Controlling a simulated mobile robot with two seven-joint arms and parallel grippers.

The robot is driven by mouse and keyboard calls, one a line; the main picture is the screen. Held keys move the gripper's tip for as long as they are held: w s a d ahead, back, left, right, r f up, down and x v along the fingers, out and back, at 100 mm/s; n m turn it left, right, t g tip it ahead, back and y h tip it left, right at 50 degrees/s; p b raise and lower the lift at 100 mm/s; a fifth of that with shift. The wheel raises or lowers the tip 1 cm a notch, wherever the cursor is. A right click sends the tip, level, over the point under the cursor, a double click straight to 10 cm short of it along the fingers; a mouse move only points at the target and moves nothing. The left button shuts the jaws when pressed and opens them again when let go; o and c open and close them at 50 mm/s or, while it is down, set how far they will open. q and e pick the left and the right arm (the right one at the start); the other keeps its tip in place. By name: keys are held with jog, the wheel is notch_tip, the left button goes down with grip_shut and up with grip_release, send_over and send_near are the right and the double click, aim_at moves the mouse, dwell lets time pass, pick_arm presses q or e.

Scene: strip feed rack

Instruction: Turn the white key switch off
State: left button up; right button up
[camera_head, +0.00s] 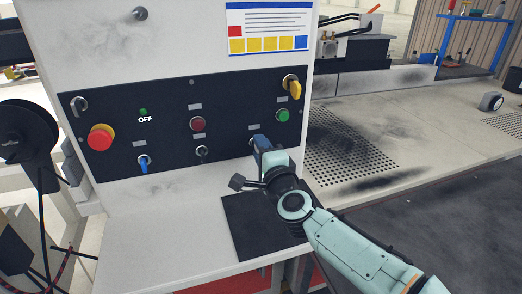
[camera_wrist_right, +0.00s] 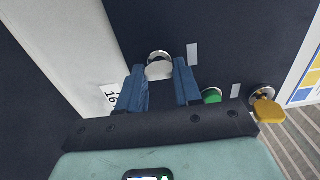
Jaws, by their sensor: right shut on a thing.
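The control panel (camera_head: 170,130) carries several key switches and buttons. My right gripper (camera_head: 258,143) is at its lower right, fingers pointing at the panel. In the right wrist view the blue fingers of the right gripper (camera_wrist_right: 160,88) are on either side of the white key switch (camera_wrist_right: 160,68), shut on it. The head of the switch shows pale between the fingertips. In the head view the gripper hides most of it, so its angle is hard to tell. A green lamp (camera_head: 143,111) with the word OFF is at the panel's left. My left gripper is out of view.
A yellow key switch (camera_head: 293,87) and green button (camera_head: 282,115) are above the gripper. A dark key switch (camera_head: 202,152), blue key switch (camera_head: 143,163), red button (camera_head: 197,124) and red emergency stop (camera_head: 101,137) are to its left. A pale ledge (camera_head: 165,235) lies below.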

dwell(0.3)
jog(key=o, duration=1)
jog(key=shift+o, duration=0.2)
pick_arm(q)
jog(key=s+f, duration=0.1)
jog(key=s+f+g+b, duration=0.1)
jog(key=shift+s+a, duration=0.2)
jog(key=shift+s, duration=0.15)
pick_arm(e)
jog(key=v, duration=1.3)
jog(key=shift+s, duration=0.2)
jog(key=shift+d, duration=0.1)
